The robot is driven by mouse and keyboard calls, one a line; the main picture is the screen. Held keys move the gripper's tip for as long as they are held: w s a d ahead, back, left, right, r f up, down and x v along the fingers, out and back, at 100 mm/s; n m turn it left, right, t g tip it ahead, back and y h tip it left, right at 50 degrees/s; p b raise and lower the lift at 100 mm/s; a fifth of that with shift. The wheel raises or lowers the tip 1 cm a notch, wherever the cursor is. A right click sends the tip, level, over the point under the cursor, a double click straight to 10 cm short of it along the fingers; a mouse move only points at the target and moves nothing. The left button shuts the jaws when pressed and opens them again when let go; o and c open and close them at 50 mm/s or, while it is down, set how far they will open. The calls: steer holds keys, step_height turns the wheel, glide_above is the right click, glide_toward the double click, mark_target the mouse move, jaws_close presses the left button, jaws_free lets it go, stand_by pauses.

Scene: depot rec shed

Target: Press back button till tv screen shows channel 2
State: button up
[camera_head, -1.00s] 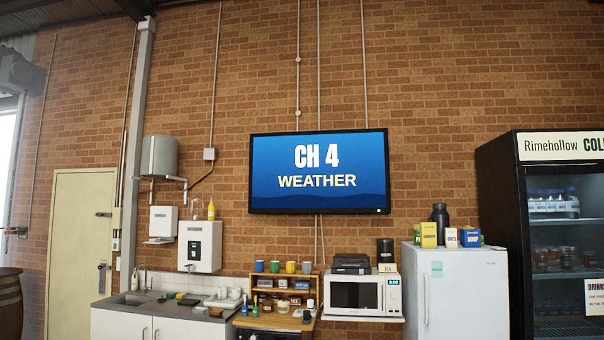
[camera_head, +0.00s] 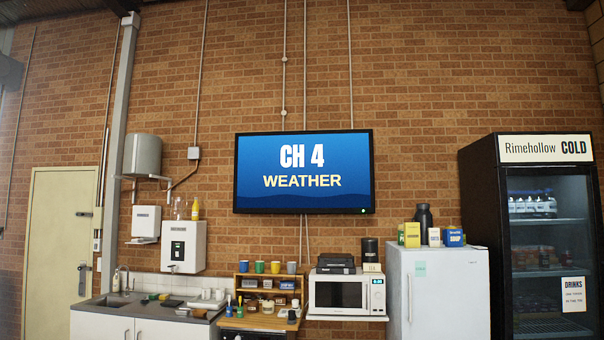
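The TV screen (camera_head: 303,172) hangs on the brick wall near the middle of the view. It is lit blue and reads "CH 4 WEATHER", with a small green light at its lower right corner. I cannot make out a remote control or a back button in this view. My gripper is not in view.
Along the wall stand a sink counter (camera_head: 140,308), a wooden shelf rack (camera_head: 267,291) with mugs, a white microwave (camera_head: 345,292), a white fridge (camera_head: 440,295) and a black glass-door drinks cooler (camera_head: 530,240). A cream door (camera_head: 57,240) is at left.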

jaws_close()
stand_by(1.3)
